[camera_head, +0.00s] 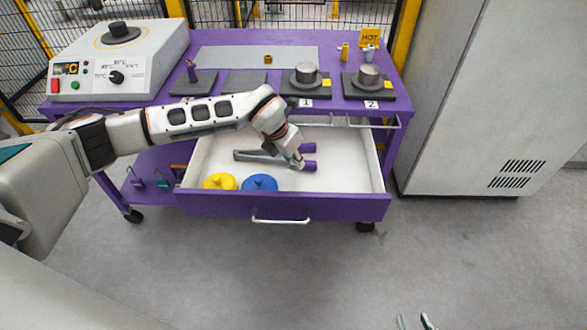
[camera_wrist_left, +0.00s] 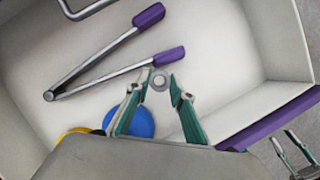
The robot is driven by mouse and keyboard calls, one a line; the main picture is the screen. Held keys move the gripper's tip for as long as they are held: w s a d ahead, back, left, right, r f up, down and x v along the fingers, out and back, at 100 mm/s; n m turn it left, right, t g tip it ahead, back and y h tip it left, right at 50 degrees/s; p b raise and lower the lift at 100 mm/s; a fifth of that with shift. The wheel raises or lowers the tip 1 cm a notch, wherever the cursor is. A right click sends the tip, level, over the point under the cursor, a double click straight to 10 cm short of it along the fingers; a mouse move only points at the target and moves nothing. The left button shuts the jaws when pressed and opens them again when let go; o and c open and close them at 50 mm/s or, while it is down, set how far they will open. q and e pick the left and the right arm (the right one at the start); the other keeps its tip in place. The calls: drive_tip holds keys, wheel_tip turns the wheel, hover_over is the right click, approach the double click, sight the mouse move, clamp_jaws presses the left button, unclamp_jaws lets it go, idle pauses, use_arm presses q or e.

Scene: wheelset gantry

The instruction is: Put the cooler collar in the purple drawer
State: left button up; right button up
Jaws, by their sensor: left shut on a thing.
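My left gripper (camera_wrist_left: 160,86) is inside the open purple drawer (camera_head: 330,204), pointing down, with its fingertips shut on a small grey round piece (camera_wrist_left: 160,81) that looks like a collar. In the head view the gripper (camera_head: 298,164) hides that piece. The drawer has a white inside and a purple front. My right gripper (camera_head: 415,322) shows only its fingertips at the bottom edge of the head view, apart and empty, far from the drawer. It also shows in the wrist view (camera_wrist_left: 296,150).
Tongs with purple handles (camera_head: 308,148) lie in the drawer beside my left gripper. A yellow lid (camera_head: 219,181) and a blue lid (camera_head: 260,183) sit at its front left. Metal cylinders stand on pads 1 (camera_head: 306,73) and 2 (camera_head: 369,76), near a HOT sign (camera_head: 370,38). The drawer's right side is clear.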

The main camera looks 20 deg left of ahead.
sight(291, 165)
use_arm(q)
wheel_tip(291, 165, down, 4)
drive_tip(key=shift+r+b, duration=0.2)
drive_tip(key=shift+b, duration=0.1)
drive_tip(key=shift+f, duration=0.3)
drive_tip(key=o, duration=0.8)
drive_tip(key=shift+f, duration=0.1)
